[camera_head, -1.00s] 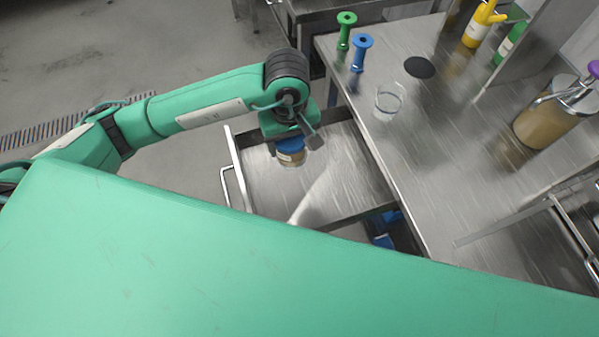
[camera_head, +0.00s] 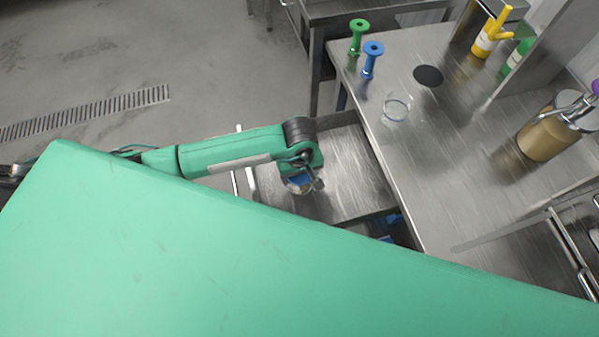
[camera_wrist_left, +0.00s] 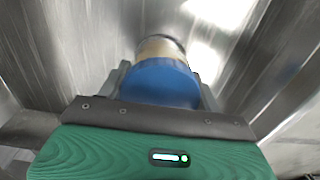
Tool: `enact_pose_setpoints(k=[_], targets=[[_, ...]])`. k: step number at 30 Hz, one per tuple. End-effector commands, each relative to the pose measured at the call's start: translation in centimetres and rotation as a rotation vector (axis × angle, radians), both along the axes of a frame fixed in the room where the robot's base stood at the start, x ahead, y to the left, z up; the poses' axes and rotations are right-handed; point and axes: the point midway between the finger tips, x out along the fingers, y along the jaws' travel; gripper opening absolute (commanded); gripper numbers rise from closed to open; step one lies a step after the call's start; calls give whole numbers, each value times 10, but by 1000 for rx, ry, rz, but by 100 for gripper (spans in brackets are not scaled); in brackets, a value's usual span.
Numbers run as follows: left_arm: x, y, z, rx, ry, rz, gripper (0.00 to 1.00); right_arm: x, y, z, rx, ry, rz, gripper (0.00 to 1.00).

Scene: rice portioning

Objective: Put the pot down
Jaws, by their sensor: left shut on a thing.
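The pot is a small jar with a blue lid and a tan body; it shows in the left wrist view (camera_wrist_left: 160,82). My left gripper (camera_head: 301,182) is shut on it, with one finger on each side. In the head view, the gripper and pot are over or inside the open steel drawer (camera_head: 350,180), near its handle end. The arm hides most of the pot there. In the wrist view, steel surfaces surround the pot; whether its base touches the drawer floor I cannot tell. My right gripper is not in view.
The steel counter (camera_head: 440,170) stands right of the drawer. It carries a clear glass (camera_head: 397,107), a black disc (camera_head: 428,76), green (camera_head: 358,37) and blue (camera_head: 371,60) spool-like items, and a tan pump container (camera_head: 545,135). The drawer's right part looks empty.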

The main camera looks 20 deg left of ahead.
Motion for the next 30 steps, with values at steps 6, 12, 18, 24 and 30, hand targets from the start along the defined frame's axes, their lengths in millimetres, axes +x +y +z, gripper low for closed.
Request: enact_pose_setpoints(k=[6,12,18,24,30], targets=[[0,0,-1,-1,-1,0,40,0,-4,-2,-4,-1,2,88],[0,0,-2,0,0,0,85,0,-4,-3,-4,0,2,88],[0,0,-2,0,0,0,87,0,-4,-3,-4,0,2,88],[0,0,3,-1,1,0,87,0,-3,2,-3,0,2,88],[2,0,34,-1,-7,-3,87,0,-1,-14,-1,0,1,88]])
